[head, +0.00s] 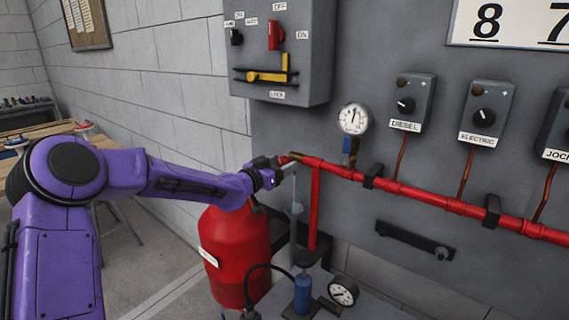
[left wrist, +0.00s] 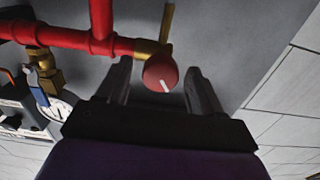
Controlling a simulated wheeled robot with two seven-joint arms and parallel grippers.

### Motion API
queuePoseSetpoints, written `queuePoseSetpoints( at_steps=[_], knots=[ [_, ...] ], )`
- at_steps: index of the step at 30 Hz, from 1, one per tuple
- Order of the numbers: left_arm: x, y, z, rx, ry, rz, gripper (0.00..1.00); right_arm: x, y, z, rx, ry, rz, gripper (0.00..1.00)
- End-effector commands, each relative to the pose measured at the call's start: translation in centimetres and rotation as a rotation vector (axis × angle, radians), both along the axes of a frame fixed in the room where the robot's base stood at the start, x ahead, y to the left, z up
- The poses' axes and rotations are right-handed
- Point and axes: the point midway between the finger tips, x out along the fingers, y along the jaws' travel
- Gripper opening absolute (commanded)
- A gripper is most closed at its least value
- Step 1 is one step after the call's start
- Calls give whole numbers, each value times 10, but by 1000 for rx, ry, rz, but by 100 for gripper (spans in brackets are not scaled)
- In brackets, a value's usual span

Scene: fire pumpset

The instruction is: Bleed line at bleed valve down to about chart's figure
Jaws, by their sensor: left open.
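The bleed valve is a brass fitting at the left end of the red line; its brass (head: 294,156) shows just past my left gripper (head: 277,171) in the head view. In the left wrist view its round red knob (left wrist: 161,72) with a white mark appears between the two spread fingers of my left gripper (left wrist: 157,68). Gaps show on both sides of the knob. The line gauge (head: 353,118) has a white face, its needle pointing nearly straight up; its figures are too small to read. A pale thin vertical streak (head: 294,205) hangs below the valve. My right gripper is out of view.
The red pipe (head: 410,192) runs right along the grey panel. Switch boxes marked DIESEL (head: 407,102) and ELECTRIC (head: 484,112) are above it. A red tank (head: 238,255) and a blue hand pump (head: 303,292) stand below. A notice board (head: 85,22) hangs far left.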

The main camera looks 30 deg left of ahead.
Motion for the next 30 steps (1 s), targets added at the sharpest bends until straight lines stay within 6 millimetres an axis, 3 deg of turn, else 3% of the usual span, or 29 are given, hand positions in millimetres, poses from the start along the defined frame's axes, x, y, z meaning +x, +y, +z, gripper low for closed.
queuePoseSetpoints(
  at_steps=[5, 13, 14, 18, 19, 30],
  knots=[
    [18, 0, 1, 1, 0, 2, 66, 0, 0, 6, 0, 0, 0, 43],
    [20, 0, 0, 0, -1, 2, 66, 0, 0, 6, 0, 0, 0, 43],
    [20, 0, 0, 0, -1, 2, 63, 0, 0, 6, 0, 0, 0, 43],
    [20, 0, 0, 0, -1, 3, 18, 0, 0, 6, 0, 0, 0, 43],
    [20, 0, 0, 0, -1, 3, 13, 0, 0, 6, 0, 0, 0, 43],
    [20, 0, -1, 63, -5, 4, 12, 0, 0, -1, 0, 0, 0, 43]
  ],
)
